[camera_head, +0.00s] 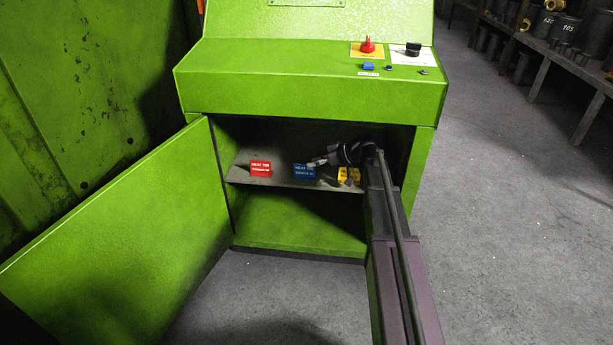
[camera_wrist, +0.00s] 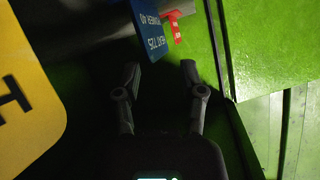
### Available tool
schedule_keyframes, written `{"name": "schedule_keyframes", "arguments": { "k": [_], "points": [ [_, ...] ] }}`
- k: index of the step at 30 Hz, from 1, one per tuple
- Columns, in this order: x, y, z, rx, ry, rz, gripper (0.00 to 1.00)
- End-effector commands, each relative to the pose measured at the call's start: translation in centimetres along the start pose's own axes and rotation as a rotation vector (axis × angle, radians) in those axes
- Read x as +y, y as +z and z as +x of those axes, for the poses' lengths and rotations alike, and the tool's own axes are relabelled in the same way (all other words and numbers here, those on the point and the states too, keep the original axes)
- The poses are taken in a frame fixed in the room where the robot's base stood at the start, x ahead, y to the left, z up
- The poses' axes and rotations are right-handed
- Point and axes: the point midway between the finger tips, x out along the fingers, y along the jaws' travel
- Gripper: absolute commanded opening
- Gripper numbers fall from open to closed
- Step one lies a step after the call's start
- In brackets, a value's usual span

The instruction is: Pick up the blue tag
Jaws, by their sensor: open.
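The blue tag (camera_head: 304,171) with white lettering stands on the shelf inside the open green cabinet, between a red tag and yellow tags. In the wrist view the blue tag (camera_wrist: 150,28) is at the top, beyond my fingertips and nearer the left finger. My gripper (camera_head: 318,162) reaches into the cabinet from the right, close to the blue tag's right side. In the wrist view my gripper (camera_wrist: 161,72) is open, with nothing between its fingers. I cannot tell whether a fingertip touches the tag.
The red tag (camera_head: 260,169) stands left of the blue one. Yellow tags (camera_head: 348,175) stand to the right, close under my wrist; one yellow tag (camera_wrist: 28,95) looms large in the wrist view. The shelf (camera_head: 282,181) is bounded by cabinet walls. The cabinet door (camera_head: 125,235) is swung open left.

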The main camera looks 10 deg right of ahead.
Motion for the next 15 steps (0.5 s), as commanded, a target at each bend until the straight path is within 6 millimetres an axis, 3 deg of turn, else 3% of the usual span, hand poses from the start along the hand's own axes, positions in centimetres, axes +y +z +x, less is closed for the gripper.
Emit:
{"name": "schedule_keyframes", "arguments": {
  "k": [6, 15],
  "points": [
    [0.0, 0.1, 2.2, 0.000, -0.001, 0.001, 0.52],
    [0.0, 0.0, 2.4, 0.000, 0.000, 0.001, 0.52]
  ]
}}
